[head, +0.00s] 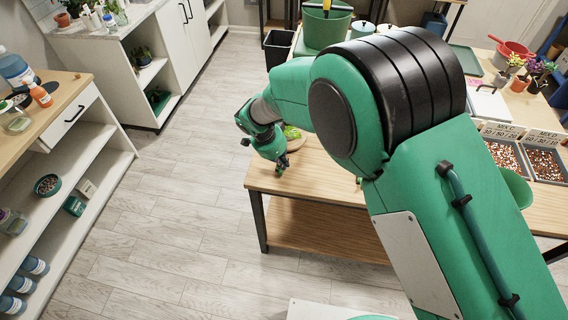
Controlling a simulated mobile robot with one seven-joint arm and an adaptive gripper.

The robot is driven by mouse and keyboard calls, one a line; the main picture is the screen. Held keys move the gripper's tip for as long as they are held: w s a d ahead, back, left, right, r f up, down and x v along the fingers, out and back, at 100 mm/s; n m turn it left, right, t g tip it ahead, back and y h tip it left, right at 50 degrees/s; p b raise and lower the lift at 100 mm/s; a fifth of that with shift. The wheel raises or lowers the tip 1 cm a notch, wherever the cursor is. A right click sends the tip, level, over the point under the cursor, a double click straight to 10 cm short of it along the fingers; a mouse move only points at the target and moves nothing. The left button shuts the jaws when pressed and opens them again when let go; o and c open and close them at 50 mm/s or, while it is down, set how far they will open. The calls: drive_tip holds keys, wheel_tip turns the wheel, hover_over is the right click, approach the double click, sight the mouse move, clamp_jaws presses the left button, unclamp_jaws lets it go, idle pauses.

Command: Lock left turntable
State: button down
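A small round wooden disc (297,144) with a leafy green plant (291,131) on it shows near the left end of the wooden table (326,187). It may be the left turntable. My green arm covers most of what lies to its right, and no lock on it can be made out. My gripper (281,167) points down at the table's left end, just left of and in front of the disc. The fingers are small and dark here, so I cannot tell whether they are open or touching anything.
A white shelf unit (72,184) with bottles stands at the left. A black bin (278,46) and a green bucket (325,24) are behind the table. Trays of mix (544,164) and potted plants (515,64) are at the right. The floor (190,205) between shelf and table is clear.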

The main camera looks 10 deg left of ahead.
drive_tip(key=shift+w+d, duration=0.4)
drive_tip(key=shift+d, duration=0.25)
drive_tip(key=shift+w+d+r, duration=0.2)
drive_tip(key=shift+w+d, duration=0.15)
drive_tip(key=shift+d, duration=0.15)
drive_tip(key=shift+w+d+r, duration=0.2)
drive_tip(key=shift+w+d, duration=0.1)
drive_tip(key=shift+d, duration=0.2)
drive_tip(key=p+v, duration=0.2)
drive_tip(key=v, duration=0.7)
drive_tip(key=shift+a+p, duration=0.2)
drive_tip(key=shift+p, duration=0.1)
drive_tip(key=shift+r, duration=0.1)
